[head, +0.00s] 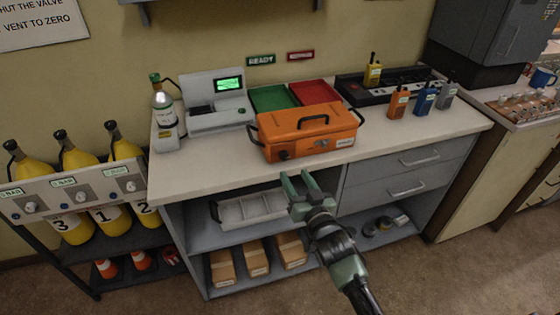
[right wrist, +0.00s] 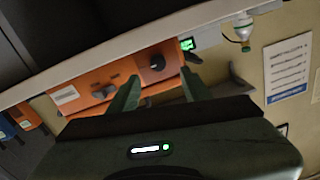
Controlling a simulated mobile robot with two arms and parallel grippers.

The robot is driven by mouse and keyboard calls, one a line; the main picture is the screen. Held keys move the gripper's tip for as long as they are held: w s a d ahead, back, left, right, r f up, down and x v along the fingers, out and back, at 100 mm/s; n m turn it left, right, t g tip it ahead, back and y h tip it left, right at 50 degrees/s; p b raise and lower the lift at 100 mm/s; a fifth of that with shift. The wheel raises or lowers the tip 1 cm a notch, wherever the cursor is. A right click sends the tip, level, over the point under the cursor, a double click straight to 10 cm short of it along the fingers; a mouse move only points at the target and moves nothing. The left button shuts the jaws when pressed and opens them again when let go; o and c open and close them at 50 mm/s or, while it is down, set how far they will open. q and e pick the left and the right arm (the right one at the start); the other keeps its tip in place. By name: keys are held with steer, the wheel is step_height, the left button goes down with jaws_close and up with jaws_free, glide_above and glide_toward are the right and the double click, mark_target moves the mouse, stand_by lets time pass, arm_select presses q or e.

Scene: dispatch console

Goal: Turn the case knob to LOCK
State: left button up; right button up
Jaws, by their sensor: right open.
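The orange case (head: 308,132) sits shut on the counter, its black handle on the lid. Its dark round knob (head: 284,155) is low on the left of the front face; in the right wrist view the knob (right wrist: 157,62) shows as a black disc. I cannot read its setting or a LOCK mark. My right gripper (head: 297,181) is open and empty, in front of the counter edge and below the case. In the right wrist view its two green fingers (right wrist: 160,82) point toward the knob, apart from it. My left gripper is in neither view.
The counter's front edge (head: 230,180) lies between my right gripper and the case. A bottle on a scale (head: 165,115) stands left, green (head: 270,98) and red (head: 313,92) trays behind, and radios (head: 398,103) right. A shelf below holds a white divided tray (head: 250,207).

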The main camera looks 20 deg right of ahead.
mark_target(286, 159)
steer(key=w, duration=0.7)
steer(key=shift+w+a+f+p, duration=0.1)
steer(key=shift+w+f+p, duration=0.05)
steer(key=shift+w+p, duration=0.2)
jaws_close()
